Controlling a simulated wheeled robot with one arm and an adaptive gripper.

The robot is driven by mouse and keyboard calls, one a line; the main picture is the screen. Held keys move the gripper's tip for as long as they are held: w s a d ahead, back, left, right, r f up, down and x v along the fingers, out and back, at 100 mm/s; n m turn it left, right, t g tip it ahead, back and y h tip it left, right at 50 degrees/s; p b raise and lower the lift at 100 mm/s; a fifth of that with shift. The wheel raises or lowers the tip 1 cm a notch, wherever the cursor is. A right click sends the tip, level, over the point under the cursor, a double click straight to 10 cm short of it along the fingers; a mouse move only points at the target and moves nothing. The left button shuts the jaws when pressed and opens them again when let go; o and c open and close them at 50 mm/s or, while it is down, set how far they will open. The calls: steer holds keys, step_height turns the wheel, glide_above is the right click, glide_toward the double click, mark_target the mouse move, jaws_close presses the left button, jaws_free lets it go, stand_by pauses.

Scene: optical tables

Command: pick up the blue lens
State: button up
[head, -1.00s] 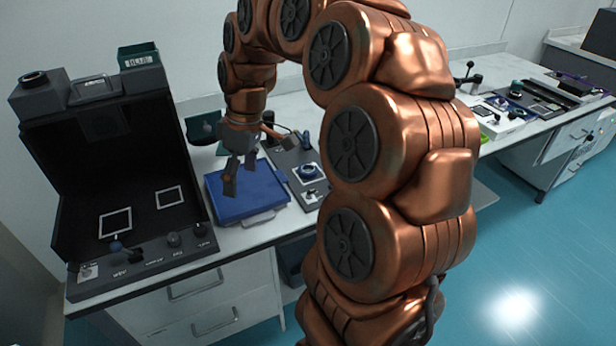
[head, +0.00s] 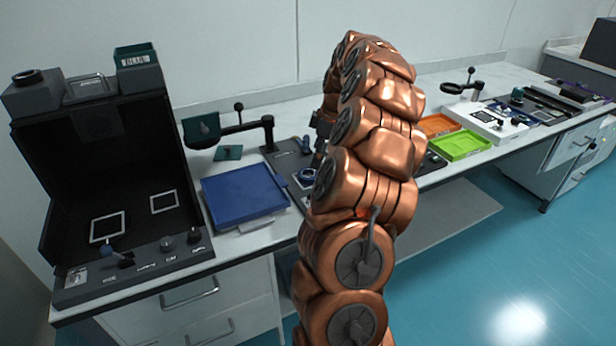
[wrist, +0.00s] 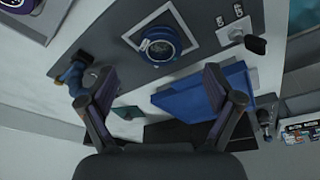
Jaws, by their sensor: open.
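The blue lens, a round piece with a blue rim and dark centre, sits on a white-framed square in the wrist view (wrist: 160,45). In the head view a blue ring (head: 307,174) shows on the dark panel, just left of my arm. My gripper (wrist: 158,82) has its two fingers spread wide with nothing between them. In the wrist picture the lens lies above the fingertips, between their two lines and apart from both.
A blue tray (head: 243,193) lies left of the panel; it also shows by the right finger (wrist: 190,100). A blue-topped knob (wrist: 75,74) stands near the left finger. A black box (head: 110,175) is far left. Orange (head: 438,125) and green (head: 460,145) trays lie right.

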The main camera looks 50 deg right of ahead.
mark_target(308, 173)
steer(key=shift+w+a+p+x, duration=0.1)
steer(key=shift+p+x, duration=0.2)
steer(key=shift+x, duration=1.25)
steer(key=shift+w+a+p+x, duration=0.1)
steer(key=shift+p+x, duration=0.15)
steer(key=shift+x, duration=1.35)
steer(key=shift+r, duration=0.15)
steer(key=c, duration=1.2)
steer(key=shift+c, duration=0.2)
